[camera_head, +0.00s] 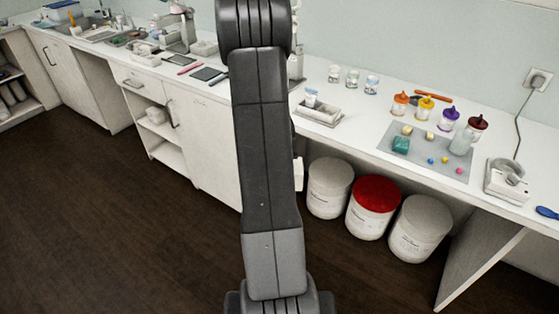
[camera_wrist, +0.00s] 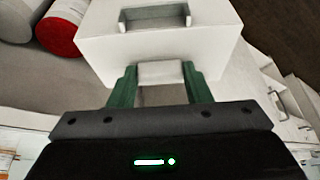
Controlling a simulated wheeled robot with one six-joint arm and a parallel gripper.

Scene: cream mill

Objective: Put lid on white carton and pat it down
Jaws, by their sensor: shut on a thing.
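My gripper (camera_wrist: 160,84) shows in the wrist view, its two green fingers shut on a small pale block. This block adjoins the near side of a large white box-shaped thing (camera_wrist: 110,47). I cannot tell whether the box is the carton or its lid, or whether block and box are one piece. A grey-edged rectangular handle or slot shows on the box near the top edge of the view. In the head view my arm hides the gripper; only a small white piece (camera_head: 298,172) shows at the arm's right side.
A long white counter (camera_head: 345,133) runs along the wall. Under it stand white tubs (camera_head: 420,228) and a red-lidded tub (camera_head: 373,208). A grey mat (camera_head: 425,170) holds small coloured pieces and bottles. The dark floor at left is clear.

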